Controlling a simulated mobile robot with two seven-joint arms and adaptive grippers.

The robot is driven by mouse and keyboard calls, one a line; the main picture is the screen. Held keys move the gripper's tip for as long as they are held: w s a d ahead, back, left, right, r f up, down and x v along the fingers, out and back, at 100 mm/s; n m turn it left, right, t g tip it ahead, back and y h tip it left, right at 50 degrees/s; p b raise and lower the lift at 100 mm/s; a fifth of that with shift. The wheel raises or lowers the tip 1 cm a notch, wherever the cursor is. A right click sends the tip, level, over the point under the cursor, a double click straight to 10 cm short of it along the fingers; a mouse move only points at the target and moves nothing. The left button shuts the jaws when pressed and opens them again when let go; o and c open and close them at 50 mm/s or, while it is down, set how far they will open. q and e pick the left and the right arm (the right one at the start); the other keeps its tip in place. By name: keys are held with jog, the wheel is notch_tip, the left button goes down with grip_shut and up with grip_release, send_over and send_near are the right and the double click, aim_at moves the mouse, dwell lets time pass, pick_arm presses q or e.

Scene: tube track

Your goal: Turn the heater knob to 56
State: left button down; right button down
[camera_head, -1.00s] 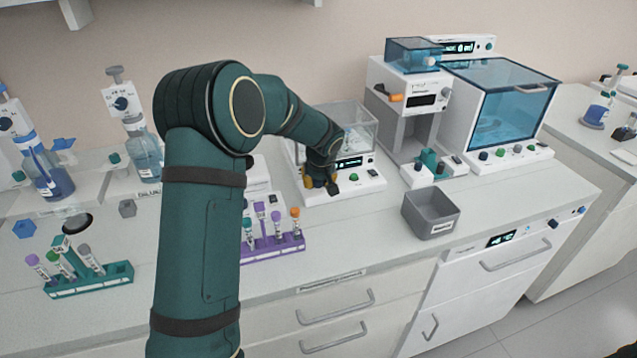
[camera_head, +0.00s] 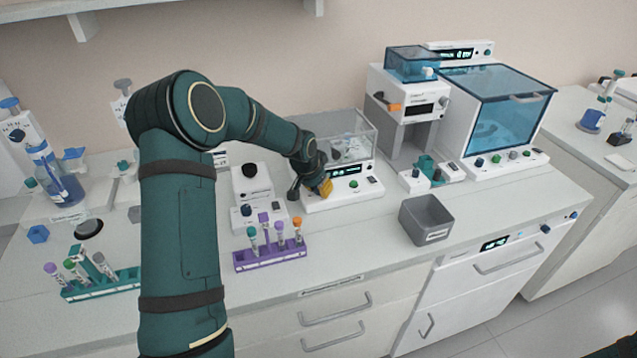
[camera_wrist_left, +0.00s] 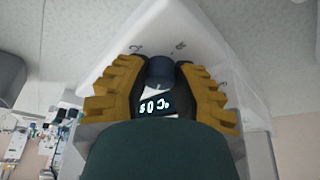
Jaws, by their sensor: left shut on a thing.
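My left gripper (camera_head: 312,190) is at the front left of a white device with a clear box on top (camera_head: 372,186). In the left wrist view my left gripper (camera_wrist_left: 160,78) has its yellow fingers on both sides of a dark blue knob (camera_wrist_left: 160,68), closed on it. A small lit display (camera_wrist_left: 154,105) shows a °C reading between the fingers, inverted; I cannot read its digits surely. In the head view the knob is hidden behind the gripper. The device's display (camera_head: 348,171) and a green knob (camera_head: 354,184) show to the right. My right gripper is out of view.
A small white device with a black top (camera_head: 250,172) stands left of the gripper. A purple tube rack (camera_head: 270,258) is in front of it. A grey bin (camera_head: 426,217) and a blue-lidded machine (camera_head: 512,105) are to the right. The front counter between rack and bin is clear.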

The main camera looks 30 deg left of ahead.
pick_arm(q)
jog(key=shift+s+f+m+h, duration=0.2)
jog(key=shift+f+m+h, duration=0.1)
jog(key=shift+m, duration=0.2)
jog(key=c, duration=0.7)
grip_release()
jog(key=shift+r, duration=0.15)
jog(key=shift+c, duration=0.2)
jog(key=shift+w+r, duration=0.1)
jog(key=shift+r, duration=0.05)
jog(key=shift+a+r, duration=0.15)
jog(key=shift+r, duration=0.35)
jog(key=shift+s+v, duration=0.15)
jog(key=shift+v, duration=1.55)
jog(key=shift+s+v, duration=0.1)
jog(key=shift+v, duration=1.65)
jog(key=shift+f, duration=0.15)
